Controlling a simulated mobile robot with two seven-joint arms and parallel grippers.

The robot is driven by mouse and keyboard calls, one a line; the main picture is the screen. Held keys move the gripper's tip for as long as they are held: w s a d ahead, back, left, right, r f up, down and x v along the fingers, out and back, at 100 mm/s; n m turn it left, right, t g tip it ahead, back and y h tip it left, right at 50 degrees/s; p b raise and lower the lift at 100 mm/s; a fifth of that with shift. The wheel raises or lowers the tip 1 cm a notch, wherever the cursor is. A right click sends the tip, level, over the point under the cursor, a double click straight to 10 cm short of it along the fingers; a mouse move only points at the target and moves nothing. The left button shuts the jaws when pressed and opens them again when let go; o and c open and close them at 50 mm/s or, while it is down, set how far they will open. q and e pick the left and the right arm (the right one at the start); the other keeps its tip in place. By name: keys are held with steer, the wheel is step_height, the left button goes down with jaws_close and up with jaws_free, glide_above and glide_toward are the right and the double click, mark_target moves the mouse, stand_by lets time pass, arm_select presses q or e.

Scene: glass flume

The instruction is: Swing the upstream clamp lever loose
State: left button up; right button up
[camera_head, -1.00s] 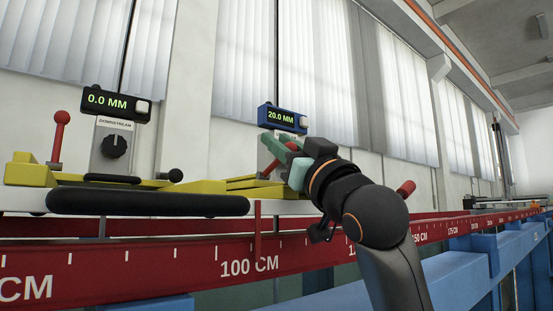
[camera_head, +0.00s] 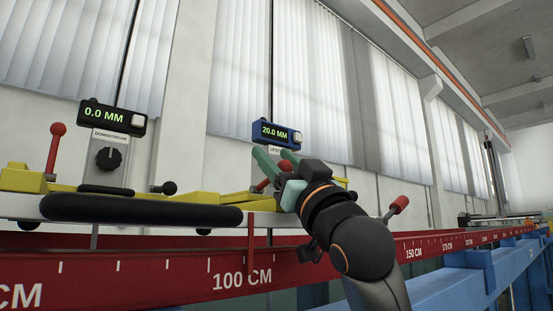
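The upstream gauge (camera_head: 277,134) is a blue box reading 20.0 MM. Just below it a tilted red lever (camera_head: 263,184) with a red knob (camera_head: 285,166) shows, partly hidden by my gripper. Another red-knobbed lever (camera_head: 399,204) leans to the right, beyond my gripper. I cannot tell from labels which is the upstream clamp lever. My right gripper (camera_head: 272,152) has green fingers standing apart, with the nearer red knob showing between them. Contact with it cannot be made out. My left gripper is not in view.
The downstream gauge (camera_head: 112,117) reads 0.0 MM, with a dial below and an upright red lever (camera_head: 53,150) at its left. A black padded bar (camera_head: 140,210) runs along the front. A red scale rail (camera_head: 180,272) and blue frame (camera_head: 450,290) lie below.

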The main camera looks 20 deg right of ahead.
steer(key=shift+s+d+f, duration=0.1)
steer(key=shift+s+f, duration=0.25)
steer(key=shift+f, duration=0.1)
arm_select(q)
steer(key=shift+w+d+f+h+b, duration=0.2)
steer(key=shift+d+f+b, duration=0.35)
steer(key=shift+b, duration=0.4)
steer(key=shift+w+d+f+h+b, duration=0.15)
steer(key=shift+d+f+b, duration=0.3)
steer(key=shift+b, duration=0.45)
arm_select(e)
steer(key=shift+v, duration=5.7)
